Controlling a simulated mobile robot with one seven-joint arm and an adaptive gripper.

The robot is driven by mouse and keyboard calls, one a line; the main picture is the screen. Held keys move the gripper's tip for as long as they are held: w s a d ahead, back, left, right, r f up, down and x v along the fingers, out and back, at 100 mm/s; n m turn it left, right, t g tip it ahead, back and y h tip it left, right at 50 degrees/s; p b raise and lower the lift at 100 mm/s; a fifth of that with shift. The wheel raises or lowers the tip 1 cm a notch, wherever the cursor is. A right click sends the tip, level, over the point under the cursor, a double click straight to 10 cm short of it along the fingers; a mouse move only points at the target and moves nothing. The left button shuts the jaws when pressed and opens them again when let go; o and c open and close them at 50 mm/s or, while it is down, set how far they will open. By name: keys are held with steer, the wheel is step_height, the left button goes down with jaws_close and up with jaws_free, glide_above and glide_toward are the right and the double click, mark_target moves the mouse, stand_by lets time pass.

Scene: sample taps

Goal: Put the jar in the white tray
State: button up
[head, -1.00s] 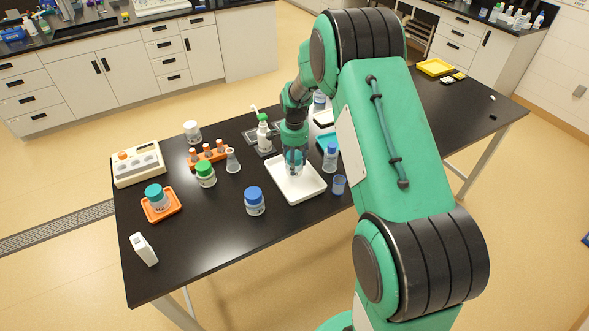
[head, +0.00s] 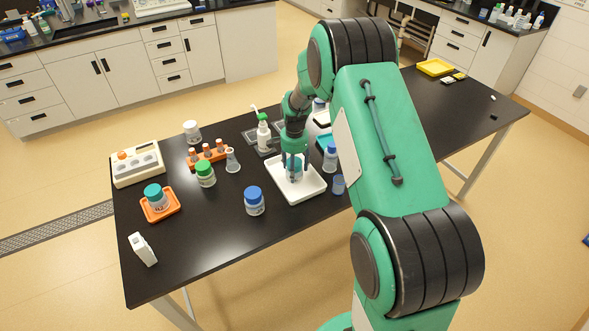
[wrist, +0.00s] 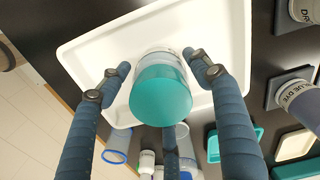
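The jar (wrist: 160,95), clear with a teal lid, stands upright in the white tray (head: 311,187). The jar also shows in the head view (head: 294,174), partly behind my fingers. My gripper (head: 294,165) is above the tray with its fingers spread around the jar. In the wrist view (wrist: 157,74) a gap shows between the left finger and the jar; the right finger lies close beside it. The third finger is partly hidden by the lid. The white tray (wrist: 222,30) has bare room around the jar.
A blue-lidded jar (head: 254,203) and a green-lidded jar (head: 205,176) stand left of the tray. Another teal-lidded jar (head: 157,197) sits on an orange tray (head: 175,210).

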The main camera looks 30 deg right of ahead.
steer(key=shift+r, duration=0.2)
step_height(320, 180, up, 12)
steer(key=shift+p, duration=0.9)
stand_by(0.5)
steer(key=shift+r, duration=0.15)
steer(key=s+a+r+n+t, duration=0.1)
steer(key=s+a+r+n, duration=0.1)
steer(key=s+a+r, duration=0.45)
steer(key=s+a+r+n+t, duration=0.15)
steer(key=s+r, duration=0.25)
steer(key=r, duration=0.5)
steer(key=s+a+r+n, duration=0.3)
steer(key=s+a+r, duration=0.15)
steer(key=r, duration=0.25)
steer(key=s+a+r+n+t, duration=0.1)
steer(key=s+a+n, duration=0.1)
steer(key=s, duration=0.6)
steer(key=s+a+r+n+t, duration=0.1)
steer(key=s+a+r+n, duration=0.1)
steer(key=s, duration=0.5)
steer(key=s+a+r+n+t, duration=0.1)
steer(key=s+a+n, duration=0.2)
steer(key=s, duration=0.5)
steer(key=shift+s+a+r, duration=0.25)
steer(key=shift+s+r, duration=0.05)
